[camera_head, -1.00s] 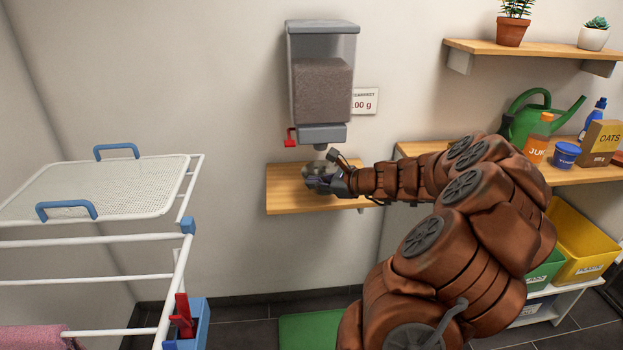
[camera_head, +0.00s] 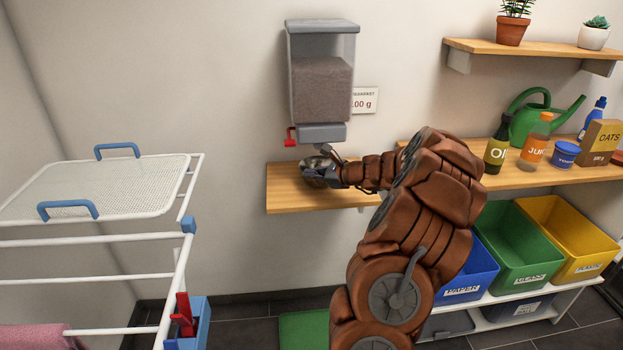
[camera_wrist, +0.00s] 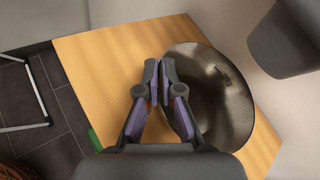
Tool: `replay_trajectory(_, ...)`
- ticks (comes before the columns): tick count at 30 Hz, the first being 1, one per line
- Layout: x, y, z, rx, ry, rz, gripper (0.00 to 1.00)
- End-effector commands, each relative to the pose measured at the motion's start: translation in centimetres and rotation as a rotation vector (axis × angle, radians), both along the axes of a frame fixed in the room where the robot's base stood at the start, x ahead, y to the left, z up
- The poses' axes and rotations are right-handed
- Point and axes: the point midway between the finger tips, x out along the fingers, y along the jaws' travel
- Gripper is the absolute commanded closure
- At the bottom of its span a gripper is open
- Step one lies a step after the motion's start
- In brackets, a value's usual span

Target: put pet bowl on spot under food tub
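The food tub (camera_head: 322,85) is a clear wall-mounted hopper of brown kibble with a grey base and a red lever (camera_head: 290,137). The metal pet bowl (camera_head: 317,162) is at the wooden wall shelf (camera_head: 290,200) below the tub. In the wrist view the bowl (camera_wrist: 228,100) opens toward the camera, over the shelf's right part. My gripper (camera_wrist: 159,75) has its fingers close together at the bowl's left rim, one inside and one outside, pinching the wall. Whether the bowl rests on the shelf or hangs just above it, I cannot tell. No marked spot shows.
A drying rack (camera_head: 100,240) stands at the left. At the right, a longer shelf (camera_head: 545,172) holds bottles, a watering can (camera_head: 530,122) and an oats box (camera_head: 600,142). Coloured bins (camera_head: 520,250) stand below it. The small shelf's left part is clear.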

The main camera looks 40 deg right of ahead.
Motion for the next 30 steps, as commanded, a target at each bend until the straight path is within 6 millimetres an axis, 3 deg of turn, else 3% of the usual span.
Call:
replay_trajectory(3,-0.02,-0.01,-1.05,-0.001,0.000,0.000,1.00)
replay_trajectory(12,-0.02,-0.02,-1.14,-0.002,-0.001,0.000,1.00)
replay_trajectory(13,-0.03,-0.03,-1.10,-0.002,-0.001,0.000,0.93)
replay_trajectory(20,-0.03,-0.02,-1.08,-0.002,-0.001,0.000,0.69)
replay_trajectory(30,-0.03,-0.02,-0.93,-0.002,-0.001,0.000,0.69)
